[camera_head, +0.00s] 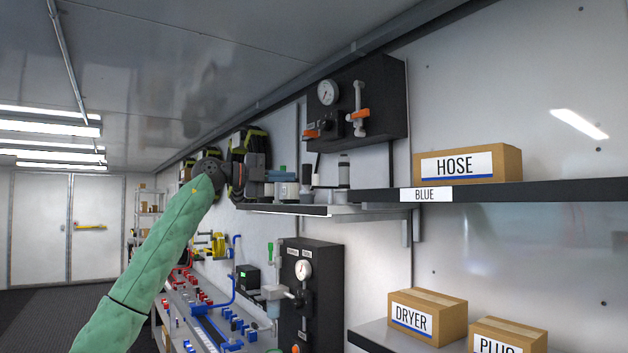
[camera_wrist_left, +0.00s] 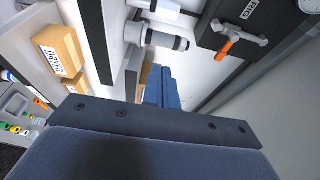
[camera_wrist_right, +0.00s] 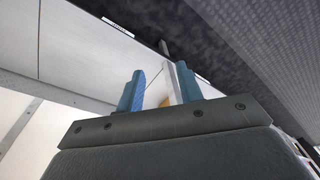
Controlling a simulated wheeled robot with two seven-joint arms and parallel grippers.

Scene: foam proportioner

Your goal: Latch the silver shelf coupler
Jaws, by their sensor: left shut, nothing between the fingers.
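A grey, silver-looking cylinder (camera_head: 343,172) with a dark top stands on the upper shelf (camera_head: 330,211); I take it for the silver shelf coupler. What appears to be the same cylinder lies across the left wrist view (camera_wrist_left: 165,38), with dark bands at its ends; its latch cannot be made out. My left gripper (camera_head: 284,173) is just left of the shelf fittings, at about their height. Its blue fingers (camera_wrist_left: 156,86) are together and empty, apart from the cylinder. My right gripper (camera_wrist_right: 160,88) is outside the head view; its fingers stand apart in its wrist view.
A black panel with a gauge (camera_head: 372,105) and orange-handled valves hangs above the shelf. A HOSE box (camera_head: 468,164) stands on the blue-labelled shelf at right. DRYER (camera_head: 428,315) and PLUG (camera_head: 508,336) boxes stand lower. A lower gauge panel (camera_head: 312,305) is below the shelf.

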